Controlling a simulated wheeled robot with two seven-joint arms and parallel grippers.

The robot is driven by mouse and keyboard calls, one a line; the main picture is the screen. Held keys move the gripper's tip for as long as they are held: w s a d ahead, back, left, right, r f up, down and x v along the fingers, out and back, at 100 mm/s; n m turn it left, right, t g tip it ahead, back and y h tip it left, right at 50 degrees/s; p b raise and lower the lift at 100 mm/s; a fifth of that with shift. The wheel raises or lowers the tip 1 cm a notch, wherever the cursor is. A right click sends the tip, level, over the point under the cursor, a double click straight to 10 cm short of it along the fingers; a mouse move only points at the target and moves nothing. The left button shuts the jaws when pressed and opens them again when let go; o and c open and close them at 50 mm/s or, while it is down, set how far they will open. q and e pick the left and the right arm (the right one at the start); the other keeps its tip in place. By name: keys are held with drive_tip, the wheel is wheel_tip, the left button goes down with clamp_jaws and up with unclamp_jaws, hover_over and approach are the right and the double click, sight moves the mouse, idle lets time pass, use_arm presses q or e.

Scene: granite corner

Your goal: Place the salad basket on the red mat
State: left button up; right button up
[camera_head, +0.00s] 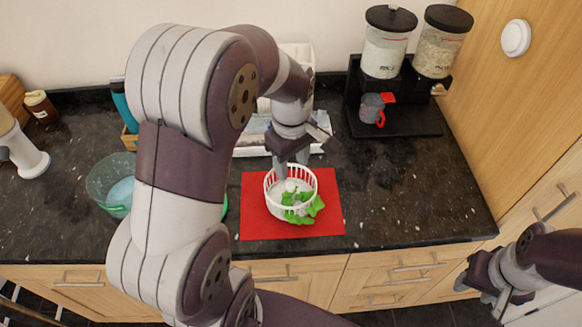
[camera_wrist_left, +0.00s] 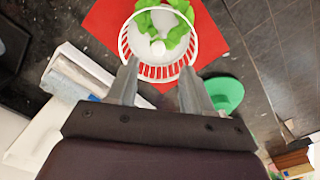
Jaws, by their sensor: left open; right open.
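The white salad basket (camera_head: 273,204) stands upright on the red mat (camera_head: 326,190) on the dark counter. Green leaves (camera_head: 303,209) and a small white knob or piece show inside it. In the left wrist view the basket (camera_wrist_left: 190,62) lies just beyond my fingertips, with the red mat (camera_wrist_left: 104,25) around it. My left gripper (camera_head: 291,172) is at the basket's far rim. In the left wrist view its two fingers (camera_wrist_left: 158,82) are apart near the rim, and I cannot tell whether they touch it. My right gripper (camera_head: 497,293) is open and empty in front of the counter at the lower right.
A glass bowl (camera_head: 100,188) stands left of the mat, behind my left arm. A green round item (camera_wrist_left: 225,93) lies beside the basket in the left wrist view. A dispenser with two jars (camera_head: 385,50) and a grey mug (camera_head: 371,108) stand at the back right. Counter right of the mat is clear.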

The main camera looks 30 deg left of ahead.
use_arm(q)
drive_tip(key=s+d+f+m+t, duration=0.1)
drive_tip(key=s+d+m, duration=0.3)
drive_tip(key=s+m, duration=0.4)
drive_tip(key=f+m, duration=0.1)
drive_tip(key=m, duration=0.5)
drive_tip(key=shift+s+d+f, duration=0.15)
drive_tip(key=shift+d, duration=0.2)
